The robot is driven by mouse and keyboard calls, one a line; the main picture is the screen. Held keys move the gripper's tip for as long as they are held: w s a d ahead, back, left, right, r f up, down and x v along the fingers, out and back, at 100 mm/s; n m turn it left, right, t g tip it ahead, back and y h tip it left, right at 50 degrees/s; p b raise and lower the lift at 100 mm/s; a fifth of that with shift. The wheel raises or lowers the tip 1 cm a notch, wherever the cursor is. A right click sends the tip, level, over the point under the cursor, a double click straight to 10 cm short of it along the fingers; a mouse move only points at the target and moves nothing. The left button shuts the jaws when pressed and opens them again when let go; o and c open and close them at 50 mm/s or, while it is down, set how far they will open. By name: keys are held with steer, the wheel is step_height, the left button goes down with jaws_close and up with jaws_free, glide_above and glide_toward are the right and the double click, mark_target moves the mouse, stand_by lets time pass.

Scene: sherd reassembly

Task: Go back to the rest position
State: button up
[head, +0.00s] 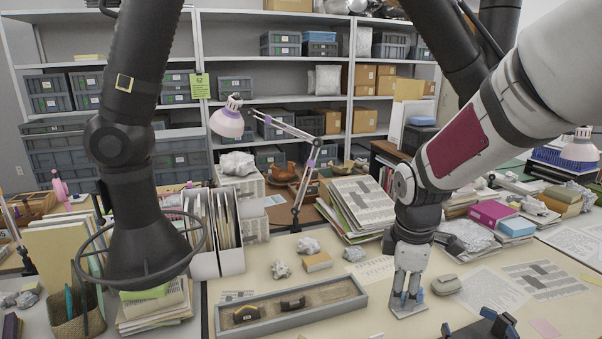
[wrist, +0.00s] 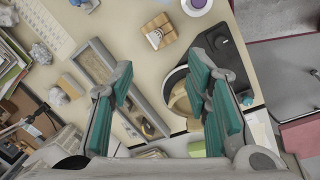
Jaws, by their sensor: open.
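My gripper (head: 407,294) hangs fingers-down over the beige table, right of the long grey tray, in the head view. In the wrist view its two teal-padded fingers (wrist: 166,88) are spread wide, with nothing held between them. The tray also shows in the wrist view, partly behind the left finger. A round dark-rimmed object with a tan inside (wrist: 180,95) lies partly behind the right finger.
Crumpled grey lumps (head: 308,246) and a small tan box (head: 318,262) lie behind the tray. Folders, books and a desk lamp (head: 228,122) crowd the back. The wrist view shows a brown block (wrist: 160,31) and a cup (wrist: 196,6).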

steer(key=s+r+m+t, duration=0.1)
steer(key=s+r+m, duration=0.5)
steer(key=s, duration=0.4)
steer(key=s+r+m+t, duration=0.2)
steer(key=s+r+m, duration=0.5)
steer(key=s, duration=0.4)
steer(key=shift+s+a+m+t+y, duration=0.15)
steer(key=shift+a+m+t+y, duration=0.2)
steer(key=shift+m, duration=0.55)
